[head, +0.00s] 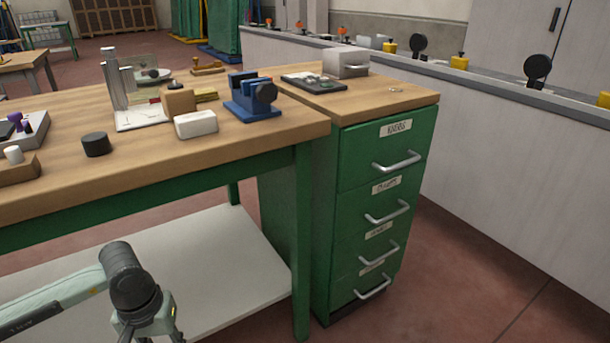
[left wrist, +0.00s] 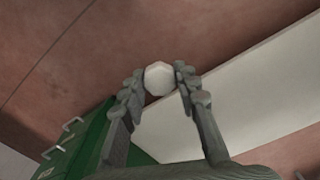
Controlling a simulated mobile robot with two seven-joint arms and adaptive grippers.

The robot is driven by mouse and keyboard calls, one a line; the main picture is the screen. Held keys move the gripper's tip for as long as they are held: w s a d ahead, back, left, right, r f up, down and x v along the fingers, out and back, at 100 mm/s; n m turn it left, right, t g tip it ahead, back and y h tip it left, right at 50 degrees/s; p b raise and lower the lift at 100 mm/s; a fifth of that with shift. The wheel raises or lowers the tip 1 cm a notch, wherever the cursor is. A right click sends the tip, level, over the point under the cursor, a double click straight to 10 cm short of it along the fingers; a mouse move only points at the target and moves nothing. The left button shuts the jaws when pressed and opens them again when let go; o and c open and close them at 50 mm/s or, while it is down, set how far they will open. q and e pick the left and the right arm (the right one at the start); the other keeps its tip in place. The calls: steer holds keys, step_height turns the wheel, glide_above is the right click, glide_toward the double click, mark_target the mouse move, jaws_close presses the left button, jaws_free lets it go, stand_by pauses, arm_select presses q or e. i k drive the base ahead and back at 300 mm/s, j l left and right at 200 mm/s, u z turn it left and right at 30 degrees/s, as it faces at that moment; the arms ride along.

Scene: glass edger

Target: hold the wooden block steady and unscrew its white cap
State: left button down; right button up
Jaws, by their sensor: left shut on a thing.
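My left gripper (head: 147,333) is low in front of the bench, partly cut off by the bottom edge of the head view. In the left wrist view my left gripper (left wrist: 158,82) is shut on a small white rounded piece (left wrist: 158,78), held between its fingertips. I cannot tell from this view whether it is the cap or has a block behind it. A wooden block (head: 180,103) with a dark knob on top stands on the bench. A wooden piece (head: 18,172) with a white cylinder (head: 13,154) on it lies at the left edge. My right gripper is not in view.
The bench (head: 255,140) also bears a white box (head: 196,124), a blue vise (head: 250,95), a black cylinder (head: 96,144) and a metal stand (head: 117,85). A green drawer cabinet (head: 375,180) stands to the right. A pale lower shelf (head: 215,255) lies under the bench.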

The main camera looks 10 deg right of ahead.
mark_target(177, 98)
steer(key=i+l, duration=0.15)
steer(key=l, duration=0.3)
steer(key=i+l, duration=0.1)
steer(key=l, duration=0.35)
steer(key=i+l+u, duration=0.1)
steer(key=l, duration=0.35)
steer(key=i+l, duration=0.15)
steer(key=l, duration=0.3)
steer(key=i+l, duration=0.15)
steer(key=l, duration=0.3)
steer(key=i+l+u, duration=0.1)
steer(key=l, duration=0.35)
